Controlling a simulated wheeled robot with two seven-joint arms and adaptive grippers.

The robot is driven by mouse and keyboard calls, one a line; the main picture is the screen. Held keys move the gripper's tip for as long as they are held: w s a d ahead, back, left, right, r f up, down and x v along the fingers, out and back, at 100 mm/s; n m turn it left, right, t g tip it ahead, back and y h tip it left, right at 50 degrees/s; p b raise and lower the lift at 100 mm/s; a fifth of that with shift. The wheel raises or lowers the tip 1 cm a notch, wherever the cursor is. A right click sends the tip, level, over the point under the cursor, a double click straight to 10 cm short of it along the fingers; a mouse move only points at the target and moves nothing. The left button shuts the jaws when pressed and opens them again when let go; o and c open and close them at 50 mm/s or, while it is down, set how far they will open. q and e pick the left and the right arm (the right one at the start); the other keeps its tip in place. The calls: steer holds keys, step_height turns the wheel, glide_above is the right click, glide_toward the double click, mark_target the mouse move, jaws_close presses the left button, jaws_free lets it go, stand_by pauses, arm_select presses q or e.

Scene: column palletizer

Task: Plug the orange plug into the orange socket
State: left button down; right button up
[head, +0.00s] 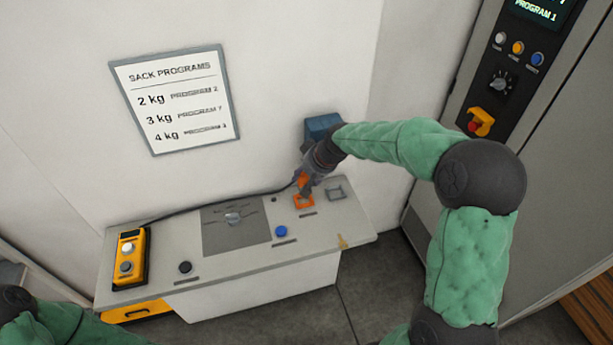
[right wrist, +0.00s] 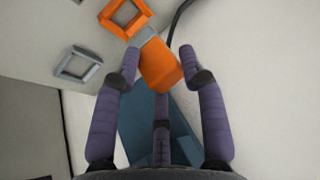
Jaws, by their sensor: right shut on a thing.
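My right gripper (head: 305,186) is shut on the orange plug (head: 301,179), above the back right part of the console. In the right wrist view the orange plug (right wrist: 160,64) sits between the fingers (right wrist: 158,75), its grey tip pointing toward the orange socket (right wrist: 112,27). The socket is a square orange frame, and the tip overlaps its near corner in that view; I cannot tell if they touch. In the head view the orange socket (head: 296,203) lies just below the plug. A black cable runs from the plug to the left. My left gripper is out of view.
A grey square socket (head: 336,193) is right of the orange one. A blue button (head: 281,231), black button (head: 185,267), grey dial plate (head: 215,240) and yellow control box (head: 129,268) sit on the console (head: 250,262). A blue box (head: 320,126) stands behind my right gripper.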

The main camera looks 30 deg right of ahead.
steer(key=shift+f+b, duration=2.2)
steer(key=shift+f, duration=1.05)
steer(key=shift+f, duration=0.15)
steer(key=o, duration=1.2)
steer(key=shift+o, duration=0.2)
steer(key=shift+s, duration=0.1)
